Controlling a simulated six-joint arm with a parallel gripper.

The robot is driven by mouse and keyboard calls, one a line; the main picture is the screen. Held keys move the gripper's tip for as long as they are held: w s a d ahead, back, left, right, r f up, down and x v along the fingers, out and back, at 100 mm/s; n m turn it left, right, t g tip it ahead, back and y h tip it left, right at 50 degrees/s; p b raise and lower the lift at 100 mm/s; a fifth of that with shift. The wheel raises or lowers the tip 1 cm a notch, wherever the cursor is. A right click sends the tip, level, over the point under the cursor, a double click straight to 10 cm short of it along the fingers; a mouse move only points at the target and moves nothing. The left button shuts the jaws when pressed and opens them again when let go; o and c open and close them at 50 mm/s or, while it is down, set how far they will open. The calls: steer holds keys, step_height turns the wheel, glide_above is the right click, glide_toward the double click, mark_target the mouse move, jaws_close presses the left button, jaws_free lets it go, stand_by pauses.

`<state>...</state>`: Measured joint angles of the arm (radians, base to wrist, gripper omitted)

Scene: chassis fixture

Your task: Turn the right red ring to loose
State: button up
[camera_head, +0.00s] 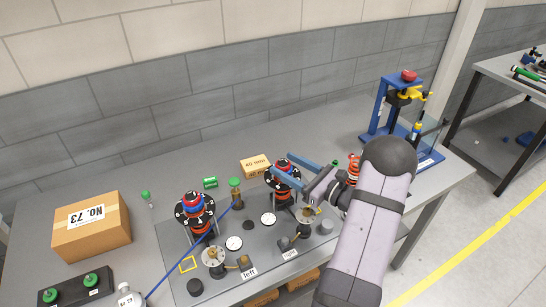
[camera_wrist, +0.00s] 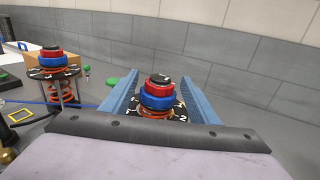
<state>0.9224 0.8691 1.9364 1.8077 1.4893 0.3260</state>
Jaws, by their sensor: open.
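The right strut assembly (camera_head: 282,187) stands on the fixture plate and carries a black numbered disc. In the wrist view, its red ring (camera_wrist: 158,88) sits above a blue ring (camera_wrist: 157,101), under a dark cap, with an orange-red coil below. My gripper (camera_head: 281,163) is open around the top of this assembly. In the wrist view, one blue finger is on each side of the rings, with visible gaps. Finger contact is not visible. The left strut assembly (camera_head: 196,215) has similar red and blue rings and also shows in the wrist view (camera_wrist: 53,62).
The grey plate (camera_head: 180,262) holds round gauges, small levers and "left" and "right" labels. A cardboard box (camera_head: 92,238) stands at left and a small "60 mm" box (camera_head: 256,166) behind. A blue press (camera_head: 381,110) stands at right. A blue rod (camera_head: 190,252) crosses the plate.

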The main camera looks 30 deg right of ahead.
mark_target(279, 161)
steer(key=shift+p+x, duration=1.2)
steer(key=shift+x, duration=1.75)
steer(key=c, duration=1.1)
